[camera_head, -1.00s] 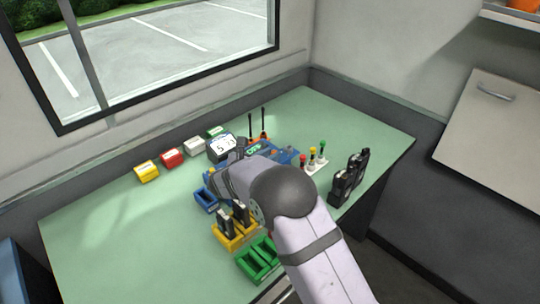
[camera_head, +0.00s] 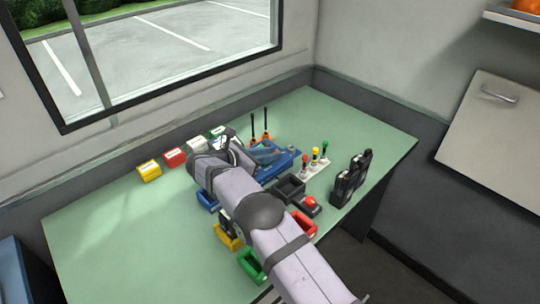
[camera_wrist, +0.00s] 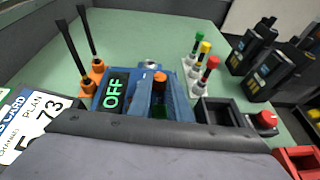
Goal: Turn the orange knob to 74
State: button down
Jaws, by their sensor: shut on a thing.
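The orange knob (camera_wrist: 160,77) shows in the wrist view on the blue console (camera_wrist: 181,110), just right of its screen. The screen (camera_wrist: 113,92) reads OFF in green. My gripper (camera_wrist: 158,88) has its blue-grey fingers on either side of the knob and is shut on it. My wrist covers the near part of the console in both views. In the head view the knob cannot be made out clearly behind my gripper. A white card (camera_wrist: 38,122) left of the console shows PLAN, a 5 and 73, partly cut off.
Two dark screwdriver-like rods (camera_head: 266,122) stand in orange bases behind the console. Red, yellow and green-topped pegs (camera_head: 315,157), a red button (camera_head: 310,202) and black radios (camera_head: 350,178) are on the right. Coloured bins (camera_head: 250,264) lie under my arm.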

jog(key=shift+r, duration=0.15)
jog(key=c, duration=1.6)
grip_release()
jog(key=shift+c, duration=0.2)
jog(key=b+v, duration=0.1)
jog(key=v, duration=0.4)
jog(key=shift+s+a, duration=0.15)
jog(key=shift+a, duration=0.1)
jog(key=shift+v, duration=0.85)
jog(key=shift+d+r, duration=0.15)
